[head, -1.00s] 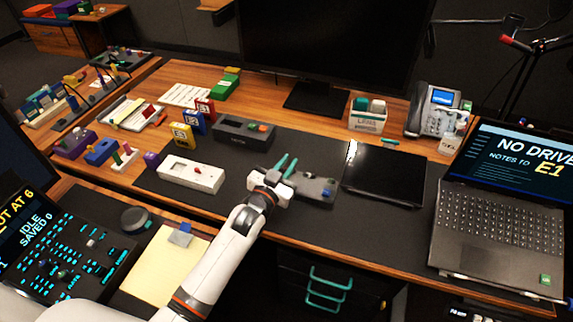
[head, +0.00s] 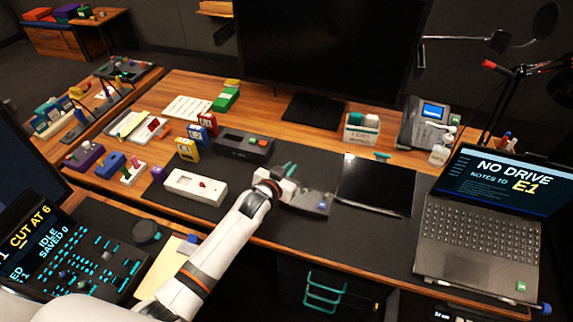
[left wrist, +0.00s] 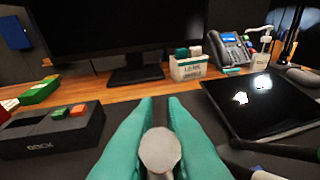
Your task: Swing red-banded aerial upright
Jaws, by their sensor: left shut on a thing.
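My left gripper (head: 289,169) is over the dark desk mat, at the left end of a grey device (head: 318,203) with a blue button. Its teal fingers (left wrist: 160,110) are closed around a grey, round-ended piece (left wrist: 160,150), seen end-on in the left wrist view. I cannot tell from the frames whether this piece is the aerial, since no red band shows. My gripper and wrist hide part of the device. My right gripper is not in view.
A dark grey dock box (head: 244,146) and a white box (head: 194,187) lie left of the gripper. A black glossy tablet (head: 375,185) lies to the right, with an open laptop (head: 478,225) beyond. A monitor (head: 320,60) stands behind.

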